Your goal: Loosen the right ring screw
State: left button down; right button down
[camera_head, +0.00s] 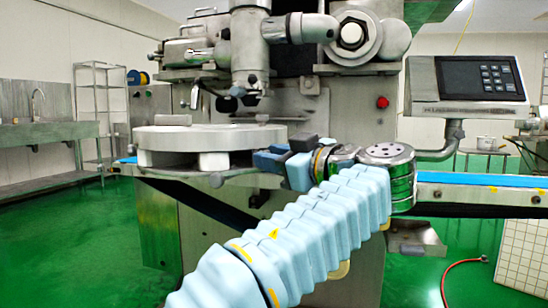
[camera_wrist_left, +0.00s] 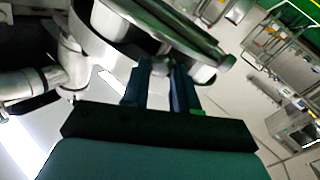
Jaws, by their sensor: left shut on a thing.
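My left gripper (camera_head: 268,156) reaches up from the lower middle to the right edge of the round pale machine plate (camera_head: 190,140) in the head view. In the left wrist view its two dark blue fingers (camera_wrist_left: 162,86) are close together. They are shut on a small grey metal piece at the rim, which I take to be the right ring screw (camera_wrist_left: 160,64). The screw is mostly hidden by the fingers, and in the head view the fingers and plate edge hide it. The ring's rim (camera_wrist_left: 205,42) shows just above the fingers. My right gripper is not in view.
The machine's vertical head (camera_head: 249,55) stands over the plate. A control panel (camera_head: 478,78) is at the right, above a blue conveyor belt (camera_head: 475,180). A steel sink bench (camera_head: 50,140) and shelf rack (camera_head: 100,95) stand at the far left. Green floor is open at left.

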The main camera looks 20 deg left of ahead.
pick_arm(q)
jog(key=shift+f, duration=0.1)
jog(key=c, duration=0.9)
grip_release()
jog(key=shift+o, duration=0.2)
jog(key=p+v, duration=0.1)
jog(key=v, duration=1.3)
jog(key=shift+w, duration=0.1)
